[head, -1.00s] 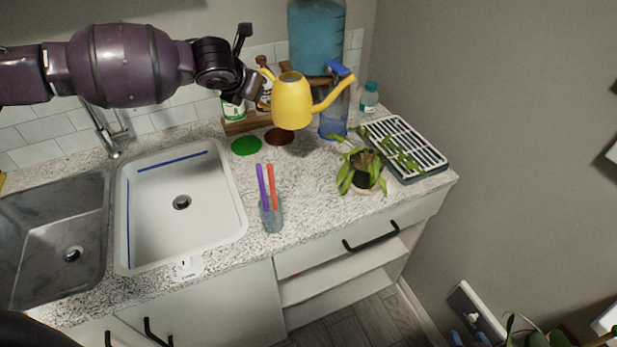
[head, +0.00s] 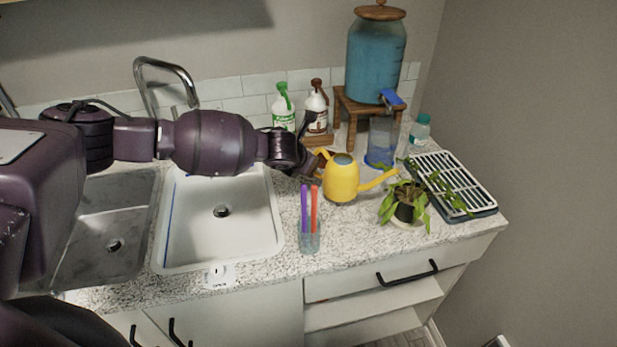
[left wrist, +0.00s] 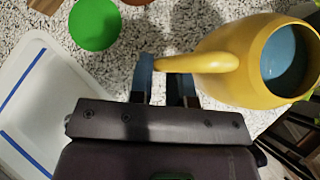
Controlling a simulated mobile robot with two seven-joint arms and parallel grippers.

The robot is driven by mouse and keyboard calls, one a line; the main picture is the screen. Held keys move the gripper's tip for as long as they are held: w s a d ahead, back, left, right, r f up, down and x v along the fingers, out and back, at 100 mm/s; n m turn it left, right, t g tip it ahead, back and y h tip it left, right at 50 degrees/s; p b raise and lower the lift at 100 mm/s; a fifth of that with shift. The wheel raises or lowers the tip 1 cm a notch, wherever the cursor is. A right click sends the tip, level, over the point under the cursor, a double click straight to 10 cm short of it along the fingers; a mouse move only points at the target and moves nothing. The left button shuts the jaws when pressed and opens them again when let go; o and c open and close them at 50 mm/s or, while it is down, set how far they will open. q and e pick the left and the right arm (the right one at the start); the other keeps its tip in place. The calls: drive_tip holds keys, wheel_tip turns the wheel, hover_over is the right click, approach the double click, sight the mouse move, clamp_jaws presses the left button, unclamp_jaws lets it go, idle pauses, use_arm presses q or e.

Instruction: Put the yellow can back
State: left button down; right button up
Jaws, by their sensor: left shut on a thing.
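The yellow watering can (head: 341,180) is upright over the counter, left of the potted plant, with its spout pointing right. My left gripper (head: 313,163) is shut on its handle at the left side. In the left wrist view the handle of the can (left wrist: 200,62) runs between the fingertips (left wrist: 162,66), and the can's blue-looking inside shows. I cannot tell whether its base touches the counter. My right gripper is not in view.
A cup with purple and red sticks (head: 310,236) stands just in front of the can. The white sink (head: 230,245) is at the left.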

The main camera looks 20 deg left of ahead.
use_arm(q)
wheel_tip(320, 180, down, 5)
drive_tip(key=shift+r, duration=0.1)
drive_tip(key=c, duration=1.1)
unclamp_jaws()
drive_tip(key=shift+o, duration=0.2)
drive_tip(key=shift+s+r, duration=0.2)
drive_tip(key=shift+r, duration=0.05)
drive_tip(key=v, duration=1.1)
drive_tip(key=shift+s, duration=0.2)
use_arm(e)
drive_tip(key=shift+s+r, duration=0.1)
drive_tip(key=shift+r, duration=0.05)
use_arm(q)
drive_tip(key=shift+r, duration=0.1)
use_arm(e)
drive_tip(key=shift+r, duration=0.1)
